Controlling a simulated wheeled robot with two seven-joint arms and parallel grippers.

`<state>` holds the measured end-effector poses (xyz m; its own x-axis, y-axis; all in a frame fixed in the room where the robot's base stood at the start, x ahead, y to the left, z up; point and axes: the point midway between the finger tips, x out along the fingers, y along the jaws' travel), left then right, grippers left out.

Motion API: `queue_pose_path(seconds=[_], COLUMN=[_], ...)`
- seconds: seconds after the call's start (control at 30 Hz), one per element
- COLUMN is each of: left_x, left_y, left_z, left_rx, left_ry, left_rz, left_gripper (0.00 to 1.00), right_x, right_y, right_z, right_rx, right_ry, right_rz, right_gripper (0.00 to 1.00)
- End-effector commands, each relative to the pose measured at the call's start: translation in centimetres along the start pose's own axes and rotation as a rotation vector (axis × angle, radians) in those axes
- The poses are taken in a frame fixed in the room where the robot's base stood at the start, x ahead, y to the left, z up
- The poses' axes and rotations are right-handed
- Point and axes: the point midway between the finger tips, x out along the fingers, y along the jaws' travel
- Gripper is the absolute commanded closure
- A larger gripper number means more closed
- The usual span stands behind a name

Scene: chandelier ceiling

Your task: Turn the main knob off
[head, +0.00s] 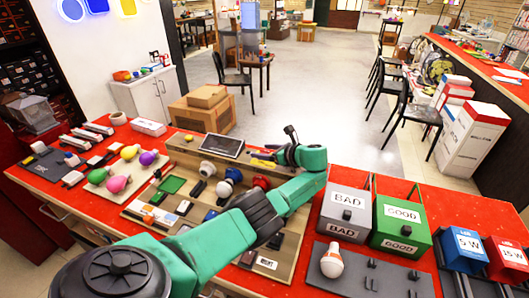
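A wooden test board (172,221) lies on the red bench and carries several switches, sockets and knob-like parts. A red round part (261,183) and a white and blue round part (233,175) are on it. I cannot tell which part is the main knob, and my arm covers some of the board. My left arm crosses the board from the lower left. Its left gripper (270,155) is near the board's back right edge, beside a small yellow item. Its fingers are too small to tell open or shut. My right gripper is out of view.
A dark tablet (222,145) rests at the board's back. Coloured bulbs (117,183) lie at left. To the right are a grey BAD bin (344,213), a green GOOD bin (400,226) and a white bulb (332,261) on a dark plate. Blue and red boxes stand far right.

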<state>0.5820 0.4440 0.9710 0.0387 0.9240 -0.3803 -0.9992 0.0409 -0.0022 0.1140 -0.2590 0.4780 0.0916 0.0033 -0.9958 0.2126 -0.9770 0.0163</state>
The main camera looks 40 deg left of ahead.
Motion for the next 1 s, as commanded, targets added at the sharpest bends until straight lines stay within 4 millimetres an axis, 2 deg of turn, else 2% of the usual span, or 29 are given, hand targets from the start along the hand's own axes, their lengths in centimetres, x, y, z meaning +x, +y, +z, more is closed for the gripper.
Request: queue_pose_path(seconds=[0.17, 0.27, 0.37, 0.6, 0.7, 0.83, 1.0], left_x=[-0.1, -1.1, -3.3, -10.3, -12.6, -14.2, -14.5], left_y=[0.0, -0.1, -0.1, -0.1, -0.1, 0.0, 0.0], left_z=[-0.1, -0.1, 0.0, -0.4, -0.4, -0.2, -0.1], left_rx=[0.001, 0.002, 0.002, 0.000, 0.000, 0.001, 0.001], left_ry=[0.002, 0.003, 0.005, 0.004, 0.004, 0.003, 0.001], left_rz=[0.000, -0.003, -0.005, -0.005, -0.003, -0.001, 0.001], left_gripper=[0.26, 0.26, 0.26, 0.26, 0.26, 0.26, 0.26], right_x=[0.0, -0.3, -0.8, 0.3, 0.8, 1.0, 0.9], right_y=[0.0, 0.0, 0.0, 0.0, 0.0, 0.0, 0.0], right_z=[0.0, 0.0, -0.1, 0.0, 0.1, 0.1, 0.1], right_rx=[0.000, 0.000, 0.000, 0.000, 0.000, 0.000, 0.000], right_ry=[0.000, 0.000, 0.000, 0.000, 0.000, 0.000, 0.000], right_rz=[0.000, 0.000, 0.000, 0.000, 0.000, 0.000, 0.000], right_gripper=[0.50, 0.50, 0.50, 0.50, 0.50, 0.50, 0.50])
